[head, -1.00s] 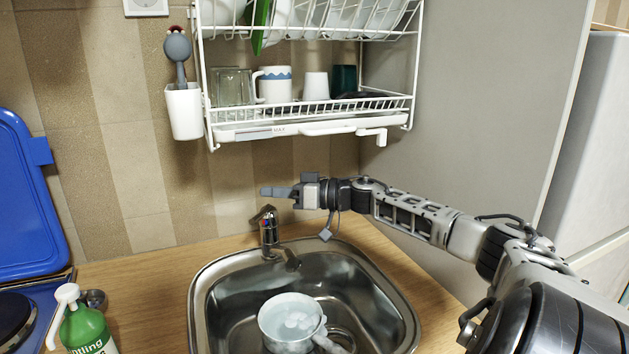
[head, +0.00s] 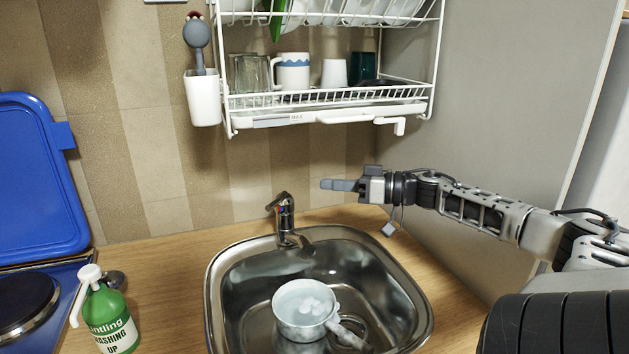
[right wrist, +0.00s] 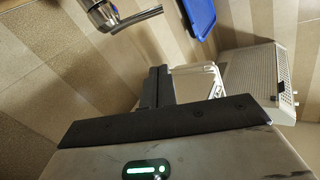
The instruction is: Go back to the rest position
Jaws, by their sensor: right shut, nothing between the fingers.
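My right gripper (head: 340,185) is raised above the back right of the sink, beside the tap and below the dish rack. Its fingers point left, are shut together and hold nothing. In the right wrist view the dark shut fingers (right wrist: 158,88) show near the middle. My right arm reaches in from the right edge of the head view. My left gripper is in neither view. The blue hob lid (head: 38,180) stands raised at the left, behind the dark hob plate (head: 24,302).
The sink (head: 225,290) holds a pot (head: 300,325) with water and pale items. The tap (head: 284,215) stands behind it. A green soap bottle (head: 108,318) stands left. The dish rack (head: 330,112) hangs above. A grey panel (head: 480,100) stands right. Bare counter (head: 165,285) lies left of the sink.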

